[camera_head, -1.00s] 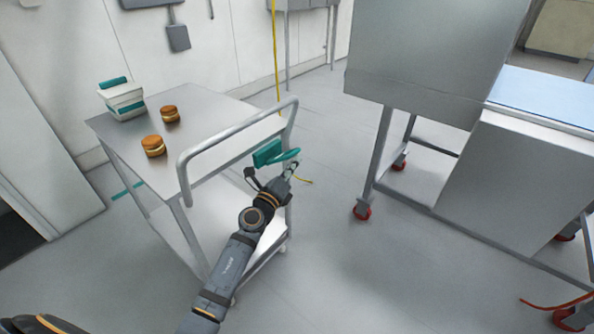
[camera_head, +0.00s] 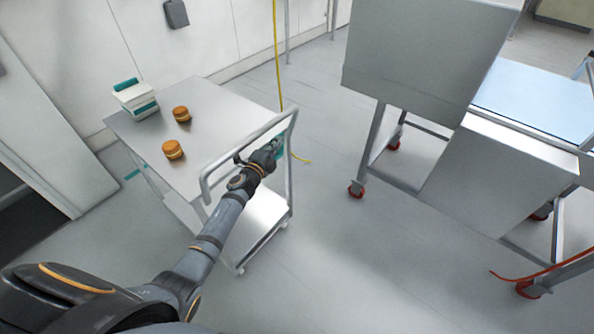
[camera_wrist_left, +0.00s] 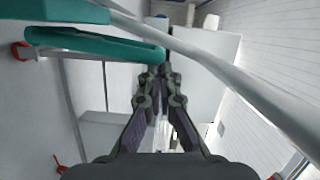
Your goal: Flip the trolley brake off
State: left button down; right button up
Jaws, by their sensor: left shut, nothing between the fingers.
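The trolley (camera_head: 200,100) is a steel cart with a bent tube handle (camera_head: 225,160) at its near right end. Its teal brake lever (camera_head: 280,148) is mostly hidden behind my left gripper (camera_head: 272,148) in the head view. In the left wrist view the lever (camera_wrist_left: 95,44) is a long teal loop below a teal block (camera_wrist_left: 55,10). Its end lies just beyond the tips of my left gripper (camera_wrist_left: 163,72). The gripper is shut and empty; I cannot tell whether it touches the lever. My right gripper is not in view.
Two filled buns (camera_head: 173,150) and a white and teal tub (camera_head: 135,98) stand on the trolley top. A yellow hose (camera_head: 277,60) hangs behind. A steel machine (camera_head: 425,50) on red castors stands at right. The floor between is clear.

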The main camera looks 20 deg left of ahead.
pick_arm(q)
jog(key=shift+w+a+r+n+p, duration=0.2)
jog(key=shift+a+r+n+p, duration=0.05)
jog(key=shift+a+n+p, duration=0.55)
jog(key=shift+d, duration=0.1)
